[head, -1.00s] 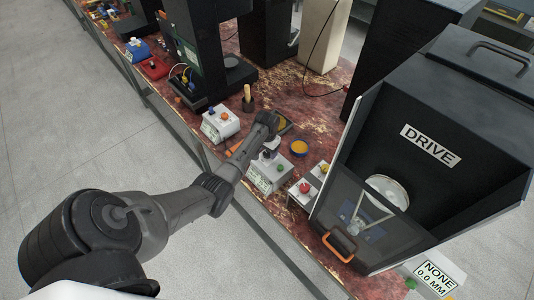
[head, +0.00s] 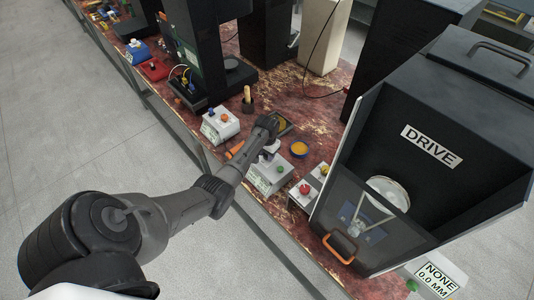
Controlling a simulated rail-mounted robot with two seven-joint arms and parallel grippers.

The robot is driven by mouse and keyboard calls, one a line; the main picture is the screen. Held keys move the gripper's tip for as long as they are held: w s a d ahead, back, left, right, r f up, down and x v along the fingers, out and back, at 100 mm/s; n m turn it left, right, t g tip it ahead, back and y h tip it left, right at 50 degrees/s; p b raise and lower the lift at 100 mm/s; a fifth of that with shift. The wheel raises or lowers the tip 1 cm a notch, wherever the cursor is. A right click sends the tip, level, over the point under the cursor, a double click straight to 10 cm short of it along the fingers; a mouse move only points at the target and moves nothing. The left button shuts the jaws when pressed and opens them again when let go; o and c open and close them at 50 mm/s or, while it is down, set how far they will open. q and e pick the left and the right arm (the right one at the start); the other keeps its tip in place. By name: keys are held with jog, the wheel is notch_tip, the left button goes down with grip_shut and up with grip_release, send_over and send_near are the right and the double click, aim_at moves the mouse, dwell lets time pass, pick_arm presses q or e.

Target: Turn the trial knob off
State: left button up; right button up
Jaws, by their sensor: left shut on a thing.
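A light grey control box (head: 262,180) with a printed label and a green button (head: 280,169) stands near the front edge of the bench. My left gripper (head: 268,153) points down over the top of this box, beside the green button. It is shut on a small knob there, which the gripper mostly hides. The label is too small to read, and I cannot tell which way the knob points. My right gripper is not in view.
A white box with an orange knob (head: 224,117) stands to the left. Boxes with a red button (head: 304,189) and a yellow button (head: 324,169) stand to the right. The black DRIVE machine (head: 440,125) and its clear guard crowd the right side.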

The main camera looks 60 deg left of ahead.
pick_arm(q)
jog(key=shift+c, duration=0.5)
jog(key=shift+r+p, duration=0.15)
jog(key=shift+p, duration=0.2)
jog(key=n+p, duration=0.3)
jog(key=shift+r, duration=0.15)
jog(key=n+p, duration=0.2)
jog(key=n, duration=0.2)
jog(key=shift+n+p, duration=0.3)
jog(key=shift+n, duration=0.1)
jog(key=n, duration=0.2)
jog(key=n+p, duration=0.1)
jog(key=n, duration=0.2)
jog(key=shift+w+f+p, duration=0.1)
jog(key=shift+f+p, duration=0.1)
jog(key=shift+p, duration=0.1)
jog(key=n, duration=0.4)
jog(key=shift+n+p, duration=0.3)
jog(key=shift+f, duration=0.1)
jog(key=shift+n, duration=0.4)
